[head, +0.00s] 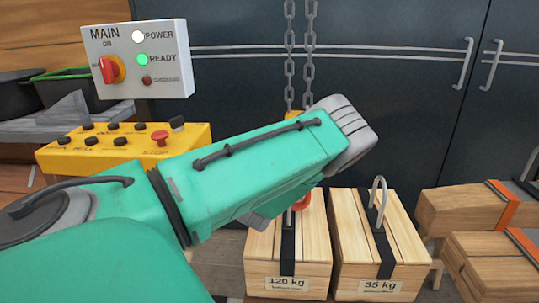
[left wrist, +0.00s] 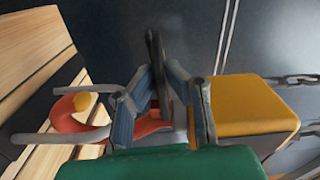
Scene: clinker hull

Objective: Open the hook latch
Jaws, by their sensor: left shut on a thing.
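The red hook (head: 301,202) hangs below a yellow block on a chain, over the 120 kg crate (head: 288,245). My left arm covers most of it in the head view. In the left wrist view the hook (left wrist: 68,118) curves beside the grey crate handle (left wrist: 60,137), and the yellow block (left wrist: 245,108) is on the right. My left gripper (left wrist: 160,78) is shut at the hook's opening, its fingers closed around the latch, which is mostly hidden between them. In the head view its fingers are hidden behind my wrist. My right gripper is not in view.
A 35 kg crate (head: 380,245) with a grey handle stands close on the right. A yellow button panel (head: 120,145) and a white MAIN control box (head: 138,60) with green READY light stand left. Chains (head: 309,50) hang before dark cabinets. More wooden crates (head: 465,210) lie far right.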

